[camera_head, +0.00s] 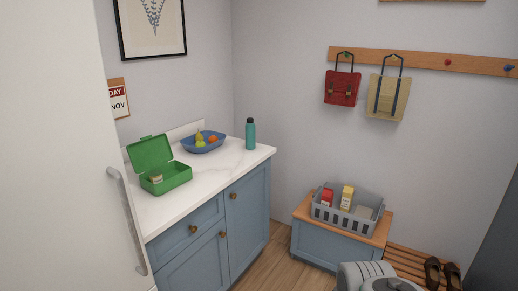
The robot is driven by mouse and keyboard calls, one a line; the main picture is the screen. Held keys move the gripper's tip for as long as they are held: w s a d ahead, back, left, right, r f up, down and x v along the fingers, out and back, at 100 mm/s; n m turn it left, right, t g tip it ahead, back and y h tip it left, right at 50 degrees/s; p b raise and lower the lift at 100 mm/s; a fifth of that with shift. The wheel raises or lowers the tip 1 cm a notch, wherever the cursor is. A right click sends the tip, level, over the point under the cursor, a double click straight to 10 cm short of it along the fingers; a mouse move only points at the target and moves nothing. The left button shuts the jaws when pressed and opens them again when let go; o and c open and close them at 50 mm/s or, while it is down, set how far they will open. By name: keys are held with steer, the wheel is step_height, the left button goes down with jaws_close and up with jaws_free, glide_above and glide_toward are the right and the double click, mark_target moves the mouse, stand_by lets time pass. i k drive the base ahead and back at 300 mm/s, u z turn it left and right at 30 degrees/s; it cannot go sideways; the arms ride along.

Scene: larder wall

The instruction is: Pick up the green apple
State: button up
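A shallow blue bowl (217,147) stands on the white counter near the wall. In it is a small yellow-green fruit (200,142). It tapers upward, and I cannot tell whether it is one pear-shaped fruit or a green apple with something behind it. An orange fruit (213,139) lies to its right in the same bowl. My gripper is not in view.
An open green lunchbox (177,178) stands left of the bowl, and a teal bottle (250,134) stands to its right. The counter (205,187) in front is clear. A white door (60,150) fills the left. A grey crate (341,220) sits on a low bench.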

mark_target(199, 144)
steer(key=z, duration=0.3)
steer(key=i, duration=2.55)
steer(key=u, duration=1.5)
steer(key=i, duration=0.85)
steer(key=u, duration=0.75)
